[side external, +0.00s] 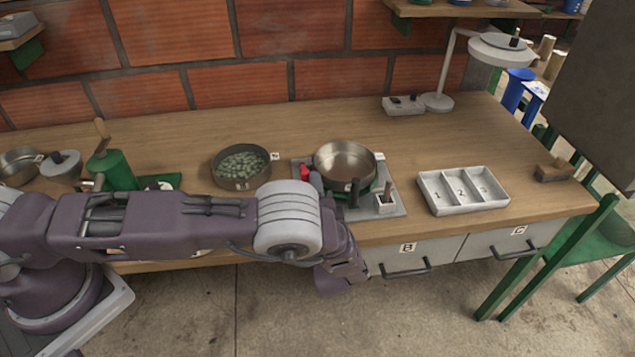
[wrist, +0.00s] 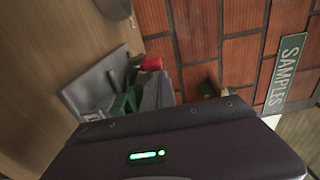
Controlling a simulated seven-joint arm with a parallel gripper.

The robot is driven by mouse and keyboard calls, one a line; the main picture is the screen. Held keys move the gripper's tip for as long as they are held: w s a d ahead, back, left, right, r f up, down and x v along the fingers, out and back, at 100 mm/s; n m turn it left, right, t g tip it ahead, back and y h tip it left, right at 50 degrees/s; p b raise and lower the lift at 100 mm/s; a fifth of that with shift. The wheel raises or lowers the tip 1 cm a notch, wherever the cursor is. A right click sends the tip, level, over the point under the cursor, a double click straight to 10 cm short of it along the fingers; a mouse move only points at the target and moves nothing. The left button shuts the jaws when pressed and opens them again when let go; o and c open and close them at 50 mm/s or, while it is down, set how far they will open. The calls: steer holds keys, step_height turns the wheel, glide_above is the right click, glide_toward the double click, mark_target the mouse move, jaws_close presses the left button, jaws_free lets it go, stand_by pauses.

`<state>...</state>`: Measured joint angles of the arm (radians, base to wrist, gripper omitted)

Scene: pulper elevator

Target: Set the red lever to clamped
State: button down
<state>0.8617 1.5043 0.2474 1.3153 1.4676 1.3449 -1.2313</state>
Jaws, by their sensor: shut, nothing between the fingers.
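The red lever's knob (side external: 304,173) shows at the left of the metal pan (side external: 345,160), on a grey base plate (side external: 398,212). In the wrist view the red part (wrist: 152,63) stands just past the grey fingers of my gripper (wrist: 157,90). The shut, empty fingers are close beside the red part; I cannot tell whether they touch it. In the side view my arm reaches in from the left, and its wrist hides the near left part of the plate. The lever's shaft and its exact setting are hidden.
A dark bowl of greenish beans (side external: 242,166) stands left of the plate. A white tray (side external: 463,207) with numbered compartments lies to the right. A green hand-cranked device (side external: 112,170) stands far left. A lamp (side external: 438,102) stands at the back. The table's back middle is clear.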

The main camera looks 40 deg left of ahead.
mark_target(305, 178)
steer(key=shift+s+a+m+t+h, duration=0.25)
steer(key=shift+s+m+t+h, duration=0.15)
steer(key=shift+m+t+h, duration=0.25)
steer(key=shift+s+a+m+t+h, duration=0.45)
steer(key=shift+m+h, duration=0.25)
steer(key=shift+h, duration=0.2)
steer(key=shift+s+a+m+t+h, duration=0.35)
steer(key=shift+m+t+h, duration=0.25)
steer(key=shift+h, duration=0.25)
steer(key=shift+s+a, duration=0.3)
steer(key=shift+a, duration=0.3)
steer(key=shift+s+a, duration=0.25)
steer(key=shift+a, duration=0.3)
steer(key=shift+s+a, duration=0.15)
steer(key=shift+a, duration=0.75)
steer(key=shift+s+a, duration=0.15)
steer(key=shift+a, duration=0.7)
steer(key=shift+w+a, duration=0.15)
steer(key=shift+a, duration=0.75)
steer(key=shift+w+a+r, duration=0.1)
steer(key=shift+w+a, duration=0.15)
steer(key=shift+a, duration=0.4)
steer(key=shift+w+a, duration=0.2)
steer(key=shift+a, duration=0.4)
steer(key=shift+h, duration=0.3)
steer(key=v, duration=0.3)
steer(key=d+v, duration=0.1)
steer(key=v, duration=0.3)
